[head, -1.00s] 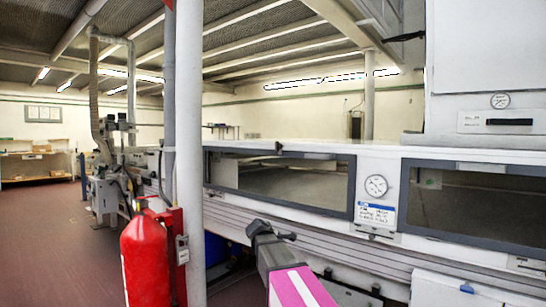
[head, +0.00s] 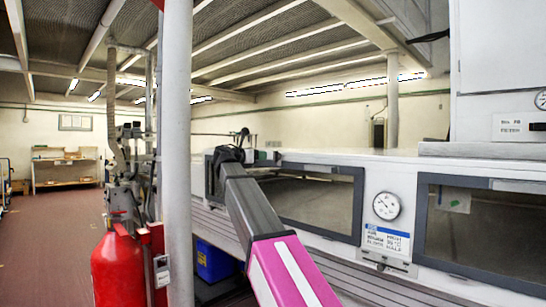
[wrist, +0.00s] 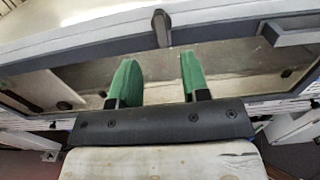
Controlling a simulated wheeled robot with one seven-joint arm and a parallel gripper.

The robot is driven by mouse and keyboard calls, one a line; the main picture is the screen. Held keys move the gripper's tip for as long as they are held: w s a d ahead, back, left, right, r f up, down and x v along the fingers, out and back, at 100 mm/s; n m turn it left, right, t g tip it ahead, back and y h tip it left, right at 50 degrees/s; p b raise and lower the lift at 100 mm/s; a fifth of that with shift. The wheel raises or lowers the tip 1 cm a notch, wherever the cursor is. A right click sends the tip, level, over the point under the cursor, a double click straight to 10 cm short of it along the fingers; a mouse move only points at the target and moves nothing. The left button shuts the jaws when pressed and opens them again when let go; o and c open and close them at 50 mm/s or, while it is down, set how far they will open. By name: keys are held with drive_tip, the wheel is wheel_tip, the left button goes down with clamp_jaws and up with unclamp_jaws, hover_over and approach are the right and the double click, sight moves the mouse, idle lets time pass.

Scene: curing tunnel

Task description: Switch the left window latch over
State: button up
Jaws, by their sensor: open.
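The left window latch is a small dark lever (head: 279,157) on the top frame of the left window (head: 312,197) in the head view. In the wrist view the latch (wrist: 161,28) stands upright at the top frame, roughly centred between my fingers in the picture and beyond their tips. My gripper (wrist: 160,75) is open and empty, with two green finger pads apart in front of the window pane. In the head view my gripper (head: 262,156) is partly hidden by my wrist, just left of the latch.
A round gauge (head: 386,206) is mounted between the left window and the right window (head: 480,228). A pale column (head: 178,190) and a red extinguisher (head: 118,270) stand to the left. A blue bin (head: 214,262) sits below the tunnel.

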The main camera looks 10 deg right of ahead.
sight(274, 155)
drive_tip(key=x, duration=1)
drive_tip(key=c, duration=0.8)
